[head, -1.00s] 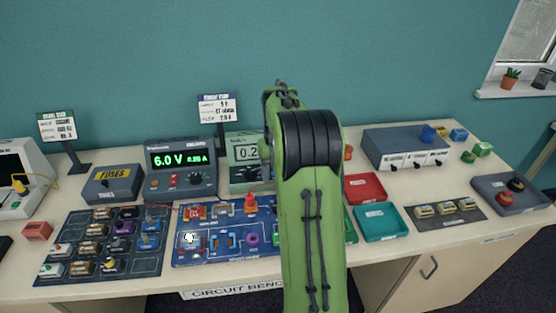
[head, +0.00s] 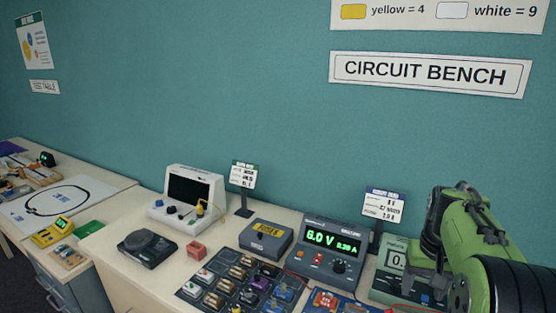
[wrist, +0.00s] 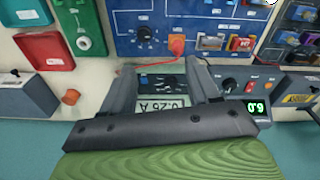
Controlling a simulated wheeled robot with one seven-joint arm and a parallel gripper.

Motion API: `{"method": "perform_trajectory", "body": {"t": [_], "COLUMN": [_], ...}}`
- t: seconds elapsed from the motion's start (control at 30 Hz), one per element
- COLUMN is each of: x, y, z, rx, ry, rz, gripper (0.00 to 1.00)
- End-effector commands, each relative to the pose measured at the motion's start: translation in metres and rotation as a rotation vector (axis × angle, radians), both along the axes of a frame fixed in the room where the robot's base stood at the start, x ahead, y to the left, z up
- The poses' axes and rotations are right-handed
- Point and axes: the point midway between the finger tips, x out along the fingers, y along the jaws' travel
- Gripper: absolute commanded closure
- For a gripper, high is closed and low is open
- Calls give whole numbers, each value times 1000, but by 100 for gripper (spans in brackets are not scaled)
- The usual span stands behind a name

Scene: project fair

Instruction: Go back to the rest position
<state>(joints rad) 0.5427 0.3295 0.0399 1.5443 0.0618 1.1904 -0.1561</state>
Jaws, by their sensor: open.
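My green arm (head: 455,240) shows at the right edge of the head view, folded up in front of the wall and over the right end of the visible bench. My gripper (wrist: 162,72) shows in the wrist view with its two dark grey fingers apart and nothing held between them. The ammeter (wrist: 160,95), upside down there and reading 0.26 A, shows behind the gap between the fingers. I cannot tell how far the fingers are from it.
The power supply (head: 331,247) reads 6.0 V, beside the ammeter (head: 390,268). A fuses box (head: 266,238), parts tray (head: 215,285), white oscilloscope (head: 185,195) and sign stands occupy the bench. The blue circuit board (wrist: 140,30) lies close to the gripper. Another table (head: 100,205) stands left.

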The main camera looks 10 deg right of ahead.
Motion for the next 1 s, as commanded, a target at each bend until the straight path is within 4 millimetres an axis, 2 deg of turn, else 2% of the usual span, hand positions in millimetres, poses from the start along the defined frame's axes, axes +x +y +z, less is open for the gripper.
{"method": "perform_trajectory", "body": {"t": [0.03,0.17,0.2,0.3,0.4,0.5,0.6,1.0], "x": [-11,-52,-68,-112,-152,-178,-190,-191], "y": [31,99,118,159,186,200,206,206], "z": [20,48,53,54,44,31,24,22], "rx": [-23,-66,-74,-85,-82,-73,-67,-67], "ry": [-38,-137,-170,-257,-338,-390,-416,-416], "rz": [47,153,186,267,337,385,405,405], "gripper": [40,40,40,40,40,40,40,40]}}
